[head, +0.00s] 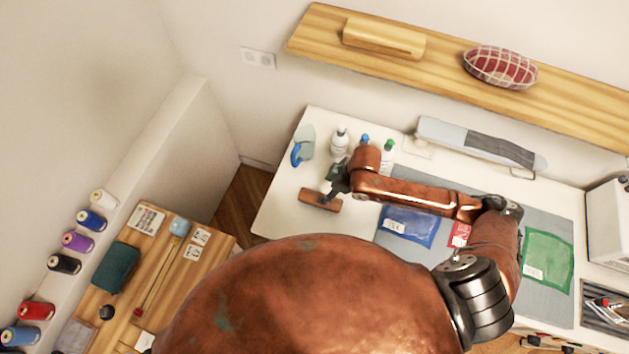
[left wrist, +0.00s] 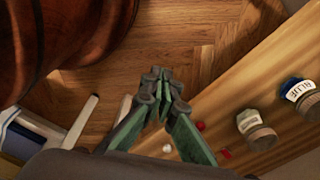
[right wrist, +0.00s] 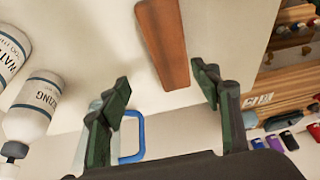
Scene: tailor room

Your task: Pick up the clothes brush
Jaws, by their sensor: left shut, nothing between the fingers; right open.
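The clothes brush, a brown wooden block (head: 320,201), lies on the white table. My right gripper (head: 333,186) is at the brush in the head view, seemingly above it. In the right wrist view the brush (right wrist: 163,42) lies beyond the open fingers (right wrist: 160,88), between their lines, and nothing is held. I cannot tell the exact gap. My left gripper (left wrist: 161,80) is shut and empty above the wooden floor, beside a wooden surface with jars. It does not show in the head view.
A blue packet (head: 409,226) lies on the grey mat to the right. A sleeve board (head: 480,142) stands at the back. Bare white table (head: 283,208) is left of the brush.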

